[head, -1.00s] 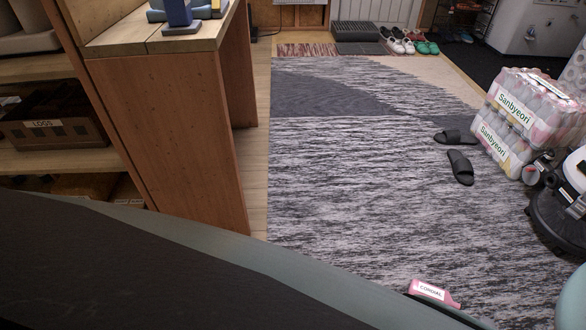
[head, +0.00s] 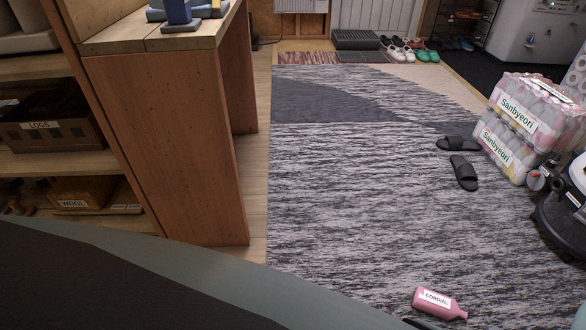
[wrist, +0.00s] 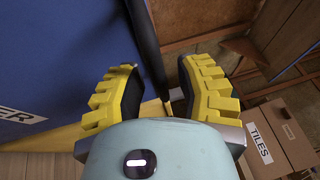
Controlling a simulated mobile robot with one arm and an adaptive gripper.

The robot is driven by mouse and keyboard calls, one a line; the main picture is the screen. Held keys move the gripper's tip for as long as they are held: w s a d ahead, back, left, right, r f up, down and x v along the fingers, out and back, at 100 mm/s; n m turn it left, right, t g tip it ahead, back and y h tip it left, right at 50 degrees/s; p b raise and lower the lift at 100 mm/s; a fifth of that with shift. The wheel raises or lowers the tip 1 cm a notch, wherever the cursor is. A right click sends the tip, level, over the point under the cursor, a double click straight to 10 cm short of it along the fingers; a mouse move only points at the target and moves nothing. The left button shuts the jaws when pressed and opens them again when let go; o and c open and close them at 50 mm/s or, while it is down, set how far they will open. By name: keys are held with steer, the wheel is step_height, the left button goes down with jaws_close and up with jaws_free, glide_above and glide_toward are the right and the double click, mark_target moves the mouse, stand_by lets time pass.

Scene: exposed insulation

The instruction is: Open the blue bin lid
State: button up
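My gripper (wrist: 156,78) shows in the wrist view with its two yellow, black-padded fingers spread apart and nothing clearly held between them. A large blue panel (wrist: 55,60) with a partly cut-off white label ending in "ER" fills the left side of that view. It may be the blue bin, but no whole lid can be made out. A long black bar (wrist: 143,35) runs along the panel's right side, down to the gap between the fingers. I cannot tell whether the fingers touch it. The head view shows neither the gripper nor a blue bin.
A box labelled TILES (wrist: 285,130) is to the right of my gripper. In the head view a wooden bench (head: 165,150) stands left. A pink CORDIAL bottle (head: 438,304), black slippers (head: 462,170) and wrapped bottle packs (head: 520,120) lie on or beside the rug (head: 350,200), which has clear floor.

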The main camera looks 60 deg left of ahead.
jaws_close()
steer(key=shift+a, duration=0.1)
